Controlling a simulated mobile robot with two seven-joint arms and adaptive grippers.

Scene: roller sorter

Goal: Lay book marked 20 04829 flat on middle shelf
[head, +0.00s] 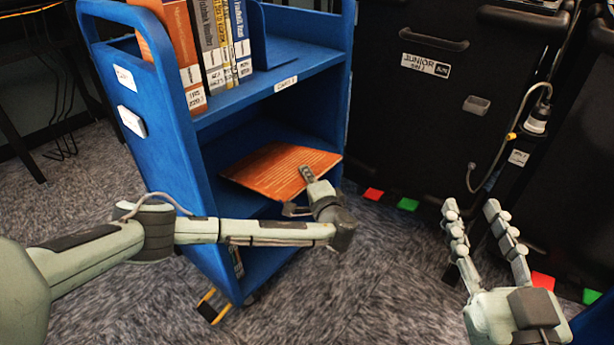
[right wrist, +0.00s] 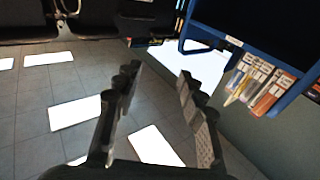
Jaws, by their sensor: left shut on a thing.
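An orange-brown book (head: 268,168) lies nearly flat in the middle bay of the blue cart, over the middle shelf (head: 229,203). Its marking cannot be read. My left gripper (head: 303,188) is shut on the book's near right edge, one finger above the cover. Whether the book rests fully on the shelf or hangs slightly above it cannot be told. My right gripper (head: 474,212) is open and empty, to the right of the cart over the floor. Its spread fingers also show in the right wrist view (right wrist: 158,85).
Several upright books (head: 212,45) stand on the cart's top shelf against a blue divider (head: 266,40). A black cabinet (head: 420,110) stands behind at the right. Red and green floor markers (head: 408,204) lie along its base. Carpet is clear in front.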

